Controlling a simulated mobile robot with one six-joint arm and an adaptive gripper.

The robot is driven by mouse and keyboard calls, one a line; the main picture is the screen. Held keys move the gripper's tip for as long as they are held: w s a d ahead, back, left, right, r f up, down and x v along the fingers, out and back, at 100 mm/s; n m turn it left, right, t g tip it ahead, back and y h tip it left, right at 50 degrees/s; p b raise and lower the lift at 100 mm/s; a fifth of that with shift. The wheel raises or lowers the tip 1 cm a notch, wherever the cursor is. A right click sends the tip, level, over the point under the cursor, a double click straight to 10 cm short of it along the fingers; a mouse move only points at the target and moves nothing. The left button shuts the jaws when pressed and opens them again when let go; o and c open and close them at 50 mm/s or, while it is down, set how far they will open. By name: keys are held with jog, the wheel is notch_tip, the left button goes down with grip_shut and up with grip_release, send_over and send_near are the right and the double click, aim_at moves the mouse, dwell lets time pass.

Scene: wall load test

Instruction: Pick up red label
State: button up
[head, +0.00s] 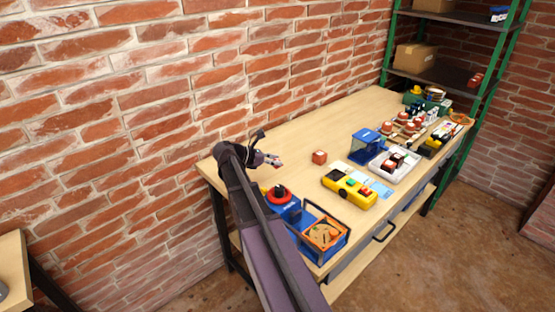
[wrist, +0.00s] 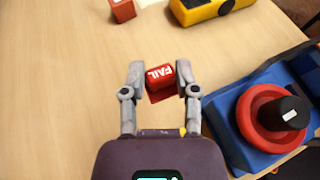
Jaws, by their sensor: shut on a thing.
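The red label (wrist: 160,76) is a small red block with white "FAIL" lettering, seen between my fingertips in the wrist view. My gripper (wrist: 161,82) is shut on it, one finger at each side. A darker red patch shows just below the label; I cannot tell whether it is part of it or a shadow. In the head view my gripper (head: 272,160) is over the left part of the wooden table (head: 300,140), close to the brick wall. The label is too small there to make out clearly.
A red-brown block (head: 319,157) lies right of my gripper. A blue unit with a red ring and black knob (wrist: 272,118) is close on the right. Bare tabletop lies left.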

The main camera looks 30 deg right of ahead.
jog(key=shift+r, duration=0.15)
dwell(0.6)
notch_tip(320, 180, up, 27)
jog(key=p, duration=2.7)
jog(key=shift+s, duration=0.25)
